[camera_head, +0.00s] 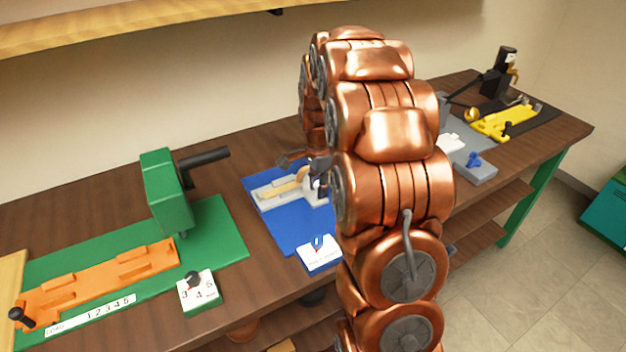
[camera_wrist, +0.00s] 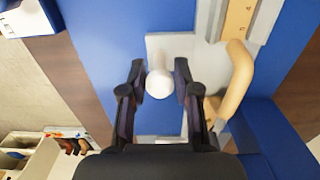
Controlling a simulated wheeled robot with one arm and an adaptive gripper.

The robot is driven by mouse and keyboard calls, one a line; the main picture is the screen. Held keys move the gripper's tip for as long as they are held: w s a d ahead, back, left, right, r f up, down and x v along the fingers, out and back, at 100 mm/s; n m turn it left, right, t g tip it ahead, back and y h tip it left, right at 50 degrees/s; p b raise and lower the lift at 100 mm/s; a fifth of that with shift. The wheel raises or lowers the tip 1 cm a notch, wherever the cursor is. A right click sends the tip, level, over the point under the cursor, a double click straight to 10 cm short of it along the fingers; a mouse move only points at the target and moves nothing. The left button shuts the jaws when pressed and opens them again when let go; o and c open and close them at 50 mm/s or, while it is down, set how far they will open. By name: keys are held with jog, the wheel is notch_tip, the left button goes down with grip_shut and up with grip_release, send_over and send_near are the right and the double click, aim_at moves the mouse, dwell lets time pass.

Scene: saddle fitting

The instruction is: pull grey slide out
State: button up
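The grey slide (camera_wrist: 176,44) is a flat light-grey plate on the blue base, with a pale round knob (camera_wrist: 160,83) standing on it. In the head view the grey fixture (camera_head: 268,196) with a tan strip lies on the blue mat (camera_head: 283,228). My arm hides its right end and most of my gripper. A curved tan handle (camera_wrist: 238,80) stands right beside my right finger in the wrist view.
To the left is a green stand (camera_head: 165,190) with an orange slide (camera_head: 100,280) and a numbered block (camera_head: 198,292). A white card block (camera_head: 319,254) sits at the mat's front. A yellow fixture (camera_head: 505,122) stands at the far right. A wooden shelf (camera_head: 120,22) hangs above.

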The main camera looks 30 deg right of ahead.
jog(key=c, duration=0.4)
jog(key=shift+s, duration=0.15)
jog(key=shift+s+b, duration=0.4)
jog(key=shift+s, duration=0.4)
